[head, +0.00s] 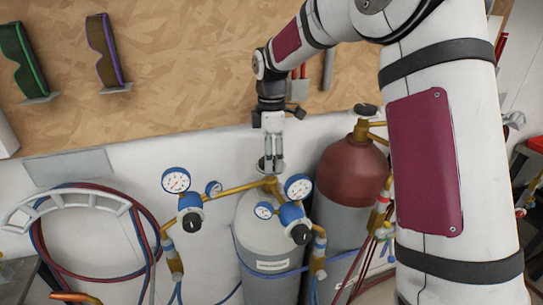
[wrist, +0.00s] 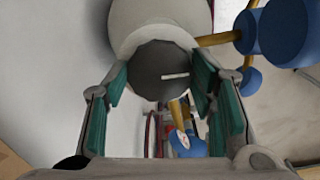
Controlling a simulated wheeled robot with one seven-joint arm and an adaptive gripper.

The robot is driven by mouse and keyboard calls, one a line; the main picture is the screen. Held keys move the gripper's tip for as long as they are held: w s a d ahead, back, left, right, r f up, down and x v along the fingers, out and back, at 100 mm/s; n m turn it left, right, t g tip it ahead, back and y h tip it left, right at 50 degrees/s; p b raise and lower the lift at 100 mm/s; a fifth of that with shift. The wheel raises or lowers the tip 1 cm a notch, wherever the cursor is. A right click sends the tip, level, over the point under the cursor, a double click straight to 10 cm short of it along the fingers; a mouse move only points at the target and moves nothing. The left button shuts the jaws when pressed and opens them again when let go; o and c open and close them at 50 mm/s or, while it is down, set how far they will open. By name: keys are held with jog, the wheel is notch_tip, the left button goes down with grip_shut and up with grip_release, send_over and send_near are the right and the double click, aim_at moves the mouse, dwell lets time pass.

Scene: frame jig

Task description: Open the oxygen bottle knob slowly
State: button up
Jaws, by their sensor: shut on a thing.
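The grey oxygen bottle (head: 266,240) stands against the wall in the head view, with brass fittings and a double gauge set at its neck. Its knob (wrist: 152,68) is a dark round disc with a short white mark, seen end-on in the wrist view. My gripper (head: 271,164) points down over the bottle's top in the head view. In the wrist view my gripper (wrist: 161,82) has its green-padded fingers on both sides of the knob, shut on it. In the head view the fingers largely hide the knob.
Blue-bodied regulators with dial gauges (head: 176,180) flank the bottle's neck on both sides, close to my gripper. A dark red bottle (head: 352,172) stands to the right. Coiled hoses (head: 63,189) hang at the left. Goggles (head: 104,50) hang on the board.

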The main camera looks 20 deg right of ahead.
jog(key=shift+n, duration=0.4)
jog(key=o, duration=1.1)
jog(key=shift+o, duration=0.2)
notch_tip(320, 180, up, 12)
